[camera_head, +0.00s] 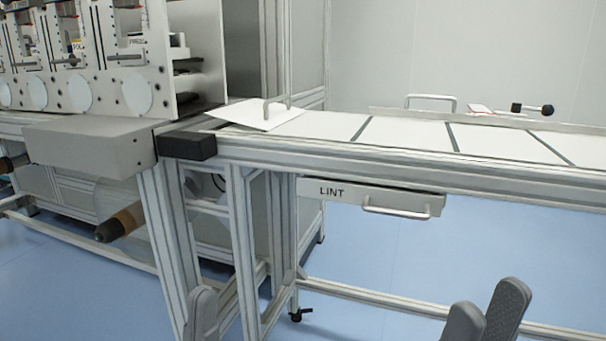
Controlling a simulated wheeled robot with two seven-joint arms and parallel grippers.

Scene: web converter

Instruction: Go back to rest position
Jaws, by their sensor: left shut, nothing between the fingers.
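My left gripper (201,314) shows at the bottom edge, left of centre, as a small grey fingertip in front of the frame legs. It is shut and empty. My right gripper (490,300) shows at the bottom right as two dark grey fingers standing apart with nothing between them; it is open. Both grippers are below the level of the conveyor and touch nothing that I can see. The rest of both arms is out of the picture.
A converter machine (120,55) stands at the left. A conveyor frame (400,165) runs to the right with white panels on top. A drawer marked LINT (360,193) hangs beneath it. A thin white sheet (243,114) lies at the conveyor's left end. Blue floor (385,250) shows below.

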